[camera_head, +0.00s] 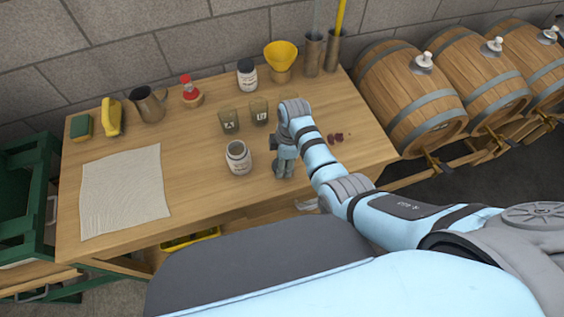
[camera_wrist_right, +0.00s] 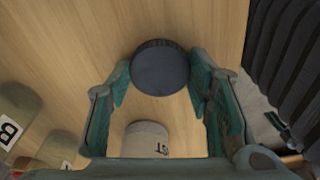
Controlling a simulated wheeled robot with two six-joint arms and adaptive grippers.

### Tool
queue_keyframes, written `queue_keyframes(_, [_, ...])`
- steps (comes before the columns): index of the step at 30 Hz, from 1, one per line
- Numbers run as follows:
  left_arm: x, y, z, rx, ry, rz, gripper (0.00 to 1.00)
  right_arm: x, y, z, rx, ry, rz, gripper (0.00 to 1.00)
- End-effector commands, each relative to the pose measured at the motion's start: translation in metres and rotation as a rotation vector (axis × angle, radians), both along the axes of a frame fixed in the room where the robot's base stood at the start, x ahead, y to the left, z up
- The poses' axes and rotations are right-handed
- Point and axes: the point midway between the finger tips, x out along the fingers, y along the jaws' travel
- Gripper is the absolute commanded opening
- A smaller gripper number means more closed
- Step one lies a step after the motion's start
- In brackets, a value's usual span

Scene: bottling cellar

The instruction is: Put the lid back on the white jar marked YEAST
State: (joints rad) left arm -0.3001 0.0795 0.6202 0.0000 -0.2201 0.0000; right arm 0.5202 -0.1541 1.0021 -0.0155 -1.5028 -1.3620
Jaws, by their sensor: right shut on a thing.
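The open white jar (camera_head: 238,157) stands upright on the wooden table, its mouth facing up and its label too small to read. It also shows at the bottom of the right wrist view as a pale jar (camera_wrist_right: 146,133) with part of its lettering visible. My right gripper (camera_head: 285,172) is just right of the jar, pointing down, apart from it. In the right wrist view its fingers are shut on a round dark lid (camera_wrist_right: 160,68). The lid cannot be made out in the head view. My left gripper is in no view.
A dark-lidded jar (camera_head: 247,75) and a yellow funnel (camera_head: 281,58) are at the back. A white cloth (camera_head: 122,192) lies left. Dark red spots (camera_head: 337,137) mark the table right of my arm. Barrels (camera_head: 410,96) stand beyond.

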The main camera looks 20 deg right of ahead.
Motion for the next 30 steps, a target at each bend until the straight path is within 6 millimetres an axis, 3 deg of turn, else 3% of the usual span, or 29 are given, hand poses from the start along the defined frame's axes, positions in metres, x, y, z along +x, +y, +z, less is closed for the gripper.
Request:
queue_keyframes(15, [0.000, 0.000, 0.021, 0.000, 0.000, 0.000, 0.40, 0.001, 0.001, 0.090, 0.001, -0.003, 0.001, 0.38])
queue_keyframes(20, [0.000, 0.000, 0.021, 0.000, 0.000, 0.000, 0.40, 0.000, 0.000, 0.099, 0.000, 0.000, 0.000, 0.38])
queue_keyframes(30, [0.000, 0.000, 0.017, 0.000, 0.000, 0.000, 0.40, 0.000, 0.000, 0.095, 0.000, 0.000, 0.000, 0.38])
